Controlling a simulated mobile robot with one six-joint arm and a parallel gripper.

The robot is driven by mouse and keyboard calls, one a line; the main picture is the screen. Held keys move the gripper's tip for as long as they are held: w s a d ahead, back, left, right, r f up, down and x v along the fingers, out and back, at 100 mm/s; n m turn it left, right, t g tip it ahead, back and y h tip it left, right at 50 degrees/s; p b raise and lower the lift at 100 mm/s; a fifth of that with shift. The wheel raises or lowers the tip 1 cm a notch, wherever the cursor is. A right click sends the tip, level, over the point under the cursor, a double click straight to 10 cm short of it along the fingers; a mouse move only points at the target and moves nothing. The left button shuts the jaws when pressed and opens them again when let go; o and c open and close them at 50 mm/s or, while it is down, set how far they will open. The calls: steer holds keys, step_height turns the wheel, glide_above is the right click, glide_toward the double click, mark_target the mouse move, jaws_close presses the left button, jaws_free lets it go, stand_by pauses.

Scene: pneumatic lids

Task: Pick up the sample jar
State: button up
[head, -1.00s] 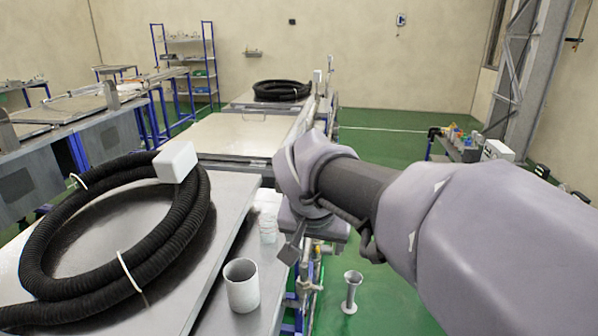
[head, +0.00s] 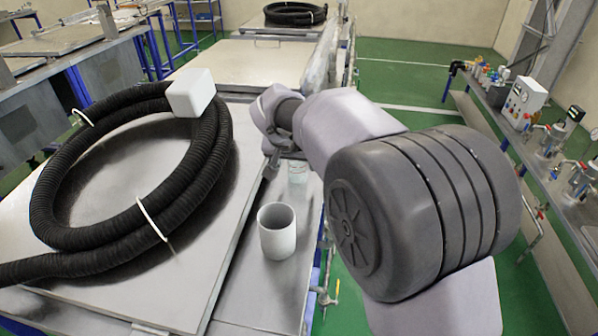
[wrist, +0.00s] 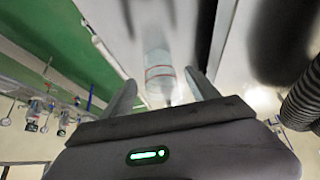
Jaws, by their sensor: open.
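The sample jar appears to be the small clear jar (head: 298,172) standing on the grey metal ledge, partly hidden behind my arm in the head view. In the wrist view the clear jar (wrist: 158,62), with thin red lines around it, shows between and beyond my two fingertips. My gripper (wrist: 161,82) is open and empty, with one finger on each side of the jar in that picture. I see no contact, and the depth between fingertips and jar is hard to tell. In the head view my gripper is mostly hidden by the wrist, left of the jar.
A white cup (head: 277,232) stands on the ledge in front of the jar. A black corrugated hose (head: 60,160) lies coiled on the metal lid at left, with a white block (head: 190,93) on it. A bench with valves (head: 545,135) stands at right.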

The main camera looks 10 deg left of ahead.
mark_target(297, 168)
steer(key=x, duration=0.2)
steer(key=b+x, duration=0.1)
steer(key=x, duration=0.1)
steer(key=shift+s+f, duration=0.1)
steer(key=shift+s, duration=0.15)
steer(key=shift+w, duration=0.2)
steer(key=shift+s, duration=0.15)
steer(key=shift+c, duration=0.9)
steer(key=c, duration=1.3)
